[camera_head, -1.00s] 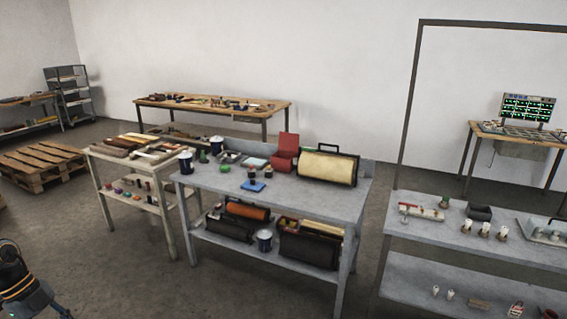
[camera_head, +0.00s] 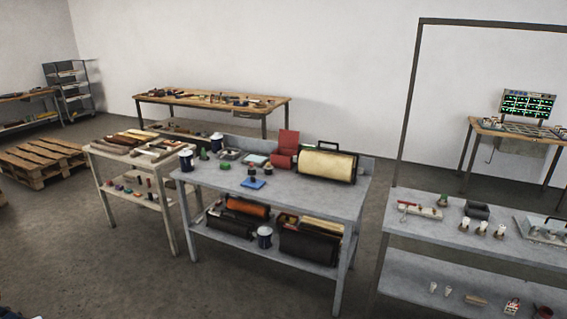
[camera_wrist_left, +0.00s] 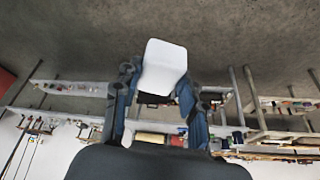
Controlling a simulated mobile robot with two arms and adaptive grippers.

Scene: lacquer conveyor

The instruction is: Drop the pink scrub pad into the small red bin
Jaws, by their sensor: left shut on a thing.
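In the left wrist view my left gripper (camera_wrist_left: 157,88) is shut on a white, round-cornered block (camera_wrist_left: 164,66), held between its two blue-sided fingers. No pink shows on the face of the block that I see, and I cannot tell if it is the scrub pad. In the head view, a red box-like thing (camera_head: 283,158) with a raised red back stands on the middle bench. A small dark red container (camera_head: 544,313) is cut off at the lower right corner, on the right bench's lower shelf. I cannot tell which is the small red bin. My right gripper is not in view.
The grey middle bench (camera_head: 300,193) holds a cream roll (camera_head: 327,165), a blue pad (camera_head: 252,183) and cans. A pale side table (camera_head: 97,152) stands left, a grey bench (camera_head: 402,235) right. Wooden pallets (camera_head: 40,157) lie far left. The floor in front is clear.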

